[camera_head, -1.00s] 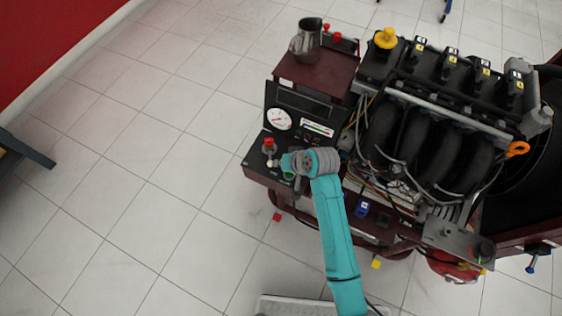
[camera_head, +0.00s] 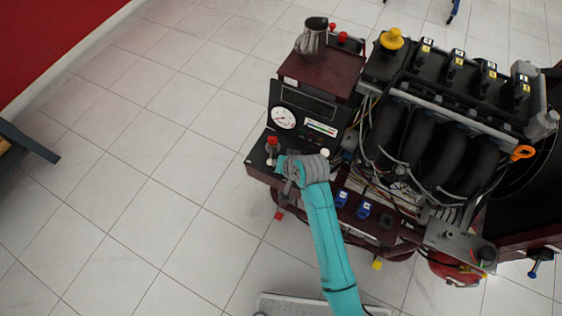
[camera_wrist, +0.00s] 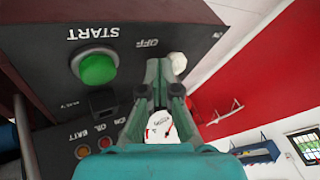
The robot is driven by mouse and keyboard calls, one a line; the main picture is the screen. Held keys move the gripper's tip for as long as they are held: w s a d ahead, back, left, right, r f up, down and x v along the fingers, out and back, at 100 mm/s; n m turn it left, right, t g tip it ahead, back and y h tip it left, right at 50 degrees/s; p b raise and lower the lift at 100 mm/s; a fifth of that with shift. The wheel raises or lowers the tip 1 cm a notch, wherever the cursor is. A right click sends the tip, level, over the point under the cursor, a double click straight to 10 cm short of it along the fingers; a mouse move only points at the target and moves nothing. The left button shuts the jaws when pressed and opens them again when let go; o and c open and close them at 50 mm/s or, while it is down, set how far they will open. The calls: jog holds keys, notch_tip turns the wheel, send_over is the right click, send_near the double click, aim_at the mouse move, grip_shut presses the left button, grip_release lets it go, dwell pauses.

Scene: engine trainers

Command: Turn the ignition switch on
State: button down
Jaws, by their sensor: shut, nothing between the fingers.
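The ignition switch looks to be the white knob (camera_wrist: 178,63) on the dark control panel, between the upside-down OFF and ON labels in the wrist view. In the head view a small white knob (camera_head: 270,162) shows just below a red button. My gripper (camera_wrist: 163,72) is shut and empty, with its fingertips close beside the knob. I cannot tell whether they touch it. In the head view my wrist hides part of the panel, and the fingertips are hard to make out.
A green START button (camera_wrist: 98,67) and a black switch (camera_wrist: 102,101) lie left of my fingers. The red button (camera_head: 272,141) and a round gauge (camera_head: 284,117) are on the panel. The engine (camera_head: 430,130) fills the right side. Open tiled floor lies left.

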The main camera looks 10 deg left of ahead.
aim_at(258, 157)
jog(key=shift+s+a+m+t+h, duration=0.15)
jog(key=shift+a+m+t+h, duration=0.3)
jog(key=shift+a+m, duration=0.4)
jog(key=shift+s+a+m+t+h, duration=0.15)
jog(key=shift+a+m+t+h, duration=0.35)
jog(key=shift+m, duration=0.55)
jog(key=shift+w+a+m+h, duration=0.15)
jog(key=shift+a+m+h, duration=0.7)
jog(key=shift+a+m, duration=0.45)
jog(key=shift+w+a, duration=0.25)
jog(key=shift+a, duration=0.35)
jog(key=shift+w+a, duration=0.15)
jog(key=shift+a, duration=0.1)
